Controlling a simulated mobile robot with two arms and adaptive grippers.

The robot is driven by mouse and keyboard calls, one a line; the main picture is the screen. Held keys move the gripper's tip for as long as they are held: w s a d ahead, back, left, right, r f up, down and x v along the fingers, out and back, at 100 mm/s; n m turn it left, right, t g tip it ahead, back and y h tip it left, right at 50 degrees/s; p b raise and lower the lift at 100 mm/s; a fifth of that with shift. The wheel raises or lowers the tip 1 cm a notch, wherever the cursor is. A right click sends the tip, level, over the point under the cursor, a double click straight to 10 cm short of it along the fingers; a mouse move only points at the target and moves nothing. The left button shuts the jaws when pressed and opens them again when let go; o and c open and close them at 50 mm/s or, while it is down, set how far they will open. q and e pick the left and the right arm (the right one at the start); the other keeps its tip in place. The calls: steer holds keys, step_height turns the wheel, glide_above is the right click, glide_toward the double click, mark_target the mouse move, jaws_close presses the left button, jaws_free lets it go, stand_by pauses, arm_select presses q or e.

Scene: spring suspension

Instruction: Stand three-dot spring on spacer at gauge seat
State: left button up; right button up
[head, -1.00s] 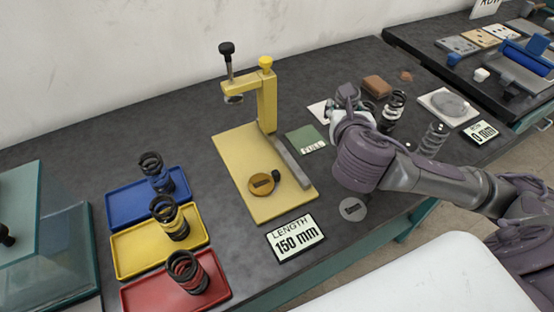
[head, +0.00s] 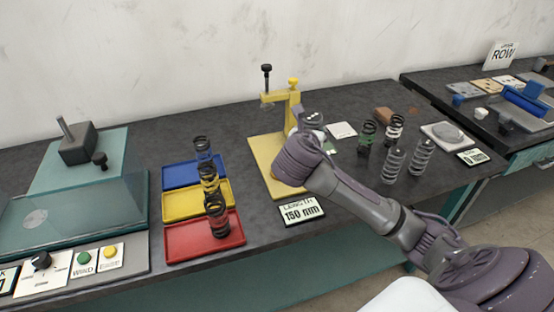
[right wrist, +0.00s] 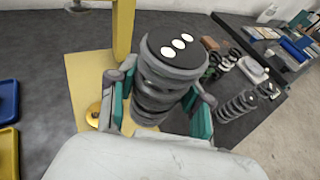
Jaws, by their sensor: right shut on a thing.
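The three-dot spring (right wrist: 160,85), dark coils under a black cap with three white dots, is gripped in my right gripper (right wrist: 157,108), between its teal-padded fingers. Its dotted top also shows in the head view (head: 313,118). The yellow gauge (head: 263,160) has a flat base, a post and an overhanging arm. My right gripper (head: 310,130) is at the right side of the gauge, in front of its post. The round brass spacer (right wrist: 94,113) shows partly on the gauge base in the right wrist view, left of the spring. My left gripper is not in view.
The 150 mm length display (head: 302,212) stands before the gauge. Several springs, including a green one (head: 367,137) and a grey one (head: 393,164), stand to the right. Blue, yellow and red trays (head: 178,247) with springs are to the left.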

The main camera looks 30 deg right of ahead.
steer(key=w+a+f, duration=0.1)
steer(key=w+f, duration=0.1)
steer(key=f, duration=0.1)
steer(key=w+a+f, duration=0.1)
steer(key=w+f, duration=0.2)
steer(key=w+a+f, duration=0.1)
steer(key=w+f, duration=0.1)
steer(key=f, duration=0.1)
steer(key=shift+w+a, duration=0.15)
steer(key=shift+w, duration=0.25)
arm_select(q)
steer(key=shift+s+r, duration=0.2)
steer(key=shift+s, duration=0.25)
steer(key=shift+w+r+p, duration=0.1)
steer(key=shift+p, duration=0.2)
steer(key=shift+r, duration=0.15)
arm_select(e)
steer(key=shift+f, duration=0.45)
steer(key=shift+f, duration=0.15)
steer(key=o, duration=1.4)
steer(key=shift+c, duration=0.2)
